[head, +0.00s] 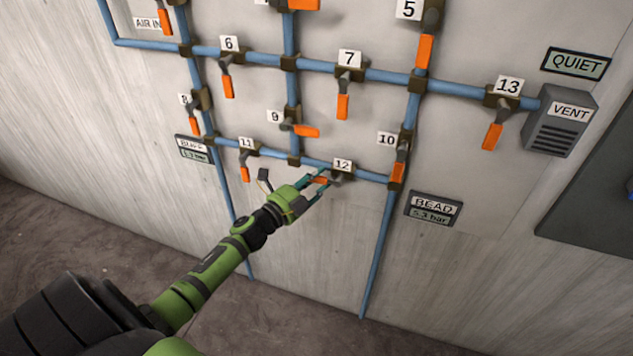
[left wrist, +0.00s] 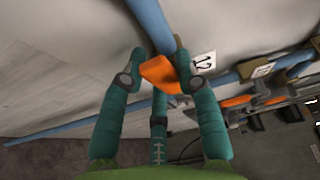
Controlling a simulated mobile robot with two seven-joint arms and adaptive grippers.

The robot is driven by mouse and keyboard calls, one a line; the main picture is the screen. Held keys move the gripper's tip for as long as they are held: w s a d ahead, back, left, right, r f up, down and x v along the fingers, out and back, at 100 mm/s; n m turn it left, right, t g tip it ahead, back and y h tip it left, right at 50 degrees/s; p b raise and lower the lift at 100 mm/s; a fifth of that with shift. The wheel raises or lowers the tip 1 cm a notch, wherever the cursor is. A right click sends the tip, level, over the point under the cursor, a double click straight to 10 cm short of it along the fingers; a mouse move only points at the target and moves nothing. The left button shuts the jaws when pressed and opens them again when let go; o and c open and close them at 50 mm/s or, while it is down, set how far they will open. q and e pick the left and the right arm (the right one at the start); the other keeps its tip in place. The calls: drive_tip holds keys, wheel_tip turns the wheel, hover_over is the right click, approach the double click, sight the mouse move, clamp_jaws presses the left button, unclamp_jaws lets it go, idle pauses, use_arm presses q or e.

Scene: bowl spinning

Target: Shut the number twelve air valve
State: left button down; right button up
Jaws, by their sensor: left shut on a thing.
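The number 12 valve sits on the lowest blue pipe in the head view, just below its white "12" label (head: 342,164). Its orange handle (head: 320,181) points left from the valve body, roughly along the pipe. My left gripper (head: 316,184) is at this handle, its teal fingers on either side of it. In the left wrist view the handle (left wrist: 160,73) lies between the fingertips, with the "12" label (left wrist: 204,62) beside it. The gripper is shut on the handle, which it partly hides. My right gripper is not in view.
Valve 11 (head: 244,172) is left of my gripper and valve 10 (head: 399,172) is to the right, both with handles hanging down. Valve 9 (head: 304,130) is above, its handle pointing right. A "BEAD" gauge plate (head: 434,208) reads 5.3 bar. The wall below the lowest pipe is mostly clear.

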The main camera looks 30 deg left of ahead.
use_arm(q)
drive_tip(key=d+f+n+t+y+b, duration=0.2)
drive_tip(key=n+y+b, duration=0.2)
drive_tip(key=n, duration=0.7)
drive_tip(key=w+d+f+n+t+y+b, duration=0.1)
drive_tip(key=d+f+n+y+b, duration=0.1)
drive_tip(key=n, duration=0.8)
drive_tip(key=shift+w+d+f+n+t+y+b, duration=0.2)
drive_tip(key=shift+d+n+t+y+b, duration=0.2)
drive_tip(key=shift+d+y+b, duration=1.05)
drive_tip(key=shift+a+h+b, duration=0.35)
drive_tip(key=shift+a+b, duration=0.1)
drive_tip(key=shift+a, duration=0.1)
drive_tip(key=c, duration=0.9)
unclamp_jaws()
